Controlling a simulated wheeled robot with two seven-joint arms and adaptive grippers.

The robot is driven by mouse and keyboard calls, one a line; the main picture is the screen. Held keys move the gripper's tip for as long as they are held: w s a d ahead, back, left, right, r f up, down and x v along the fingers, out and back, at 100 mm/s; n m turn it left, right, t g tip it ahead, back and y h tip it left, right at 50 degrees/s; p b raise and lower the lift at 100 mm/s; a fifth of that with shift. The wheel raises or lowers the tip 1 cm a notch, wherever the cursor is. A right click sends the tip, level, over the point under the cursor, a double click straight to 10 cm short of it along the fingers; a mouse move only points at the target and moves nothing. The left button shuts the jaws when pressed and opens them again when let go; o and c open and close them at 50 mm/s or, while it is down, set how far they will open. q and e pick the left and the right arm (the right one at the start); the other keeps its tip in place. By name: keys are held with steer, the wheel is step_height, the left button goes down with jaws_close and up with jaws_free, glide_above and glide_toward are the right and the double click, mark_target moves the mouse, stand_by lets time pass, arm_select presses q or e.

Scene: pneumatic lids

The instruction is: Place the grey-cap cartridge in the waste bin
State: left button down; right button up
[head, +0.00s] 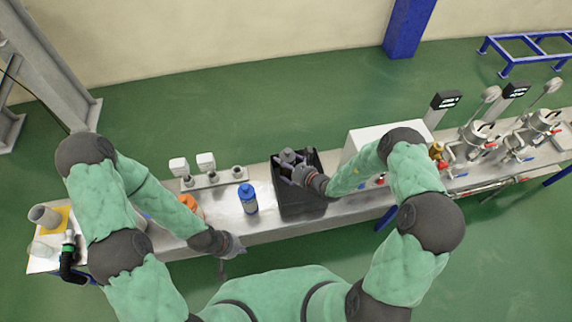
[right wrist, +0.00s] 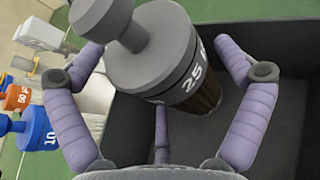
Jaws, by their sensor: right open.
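The grey-cap cartridge (right wrist: 165,62) has a grey cap and collar marked "25" and a dark body. It sits tilted between the spread fingers of my right gripper (right wrist: 170,68), within the dark waste bin (right wrist: 277,38). I cannot tell whether its lower end touches the bin floor. In the head view the cartridge top (head: 288,155) shows at the far part of the black bin (head: 301,207), with my right gripper (head: 292,169) open around it. My left gripper (head: 232,250) hangs at the bench's front edge, apart from the bin; its finger state is unclear.
A blue-cap cartridge (head: 248,198) stands left of the bin, and an orange-cap one (head: 188,203) is partly behind my left arm. A rack with white fittings (head: 207,164) is behind them. A white box (head: 372,143) stands right of the bin, with valve equipment (head: 480,135) beyond.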

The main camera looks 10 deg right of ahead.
steer(key=p+v, duration=0.3)
steer(key=v, duration=0.9)
steer(key=shift+p, duration=0.35)
